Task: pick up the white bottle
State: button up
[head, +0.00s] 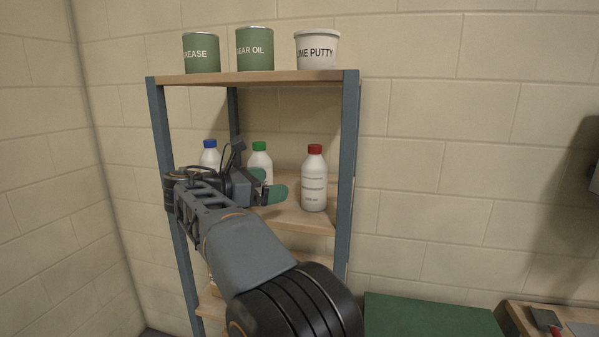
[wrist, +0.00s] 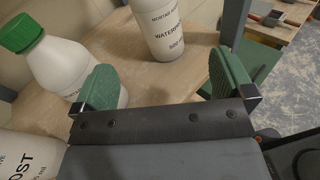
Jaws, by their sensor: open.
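Three white bottles stand upright on a middle shelf: a blue-capped bottle (head: 209,158), a green-capped bottle (head: 261,160) and a red-capped bottle (head: 314,187). My gripper (head: 268,185) is open and empty at that shelf, in front of the green-capped bottle and left of the red-capped one. In the wrist view my green fingertips (wrist: 164,80) are spread. Another white bottle (wrist: 25,152) shows at lower left.
The wooden shelf (head: 300,218) has blue-grey posts; the right post (head: 346,160) stands close to the red-capped bottle. Two green tins (head: 254,48) and a white tub (head: 317,50) sit on the top board. A green surface (head: 430,316) lies low at right.

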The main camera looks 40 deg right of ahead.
aim_at(309, 162)
jog(key=shift+g+h, duration=0.5)
jog(key=shift+g, duration=0.3)
jog(key=d+r, duration=0.1)
jog(key=d, duration=0.1)
jog(key=d+r+p, duration=0.1)
jog(key=d, duration=0.2)
jog(key=d+r, duration=0.1)
jog(key=d, duration=0.1)
jog(key=shift+s+d+r, duration=0.2)
jog(key=shift+d, duration=0.15)
jog(key=shift+f+p+x, duration=0.15)
jog(key=shift+p+x, duration=0.4)
jog(key=shift+x, duration=1.05)
jog(key=shift+f+p+x, duration=0.15)
jog(key=shift+p+x, duration=0.35)
jog(key=shift+x, duration=1.05)
jog(key=shift+c, duration=0.4)
jog(key=shift+r, duration=0.1)
jog(key=c, duration=1.7)
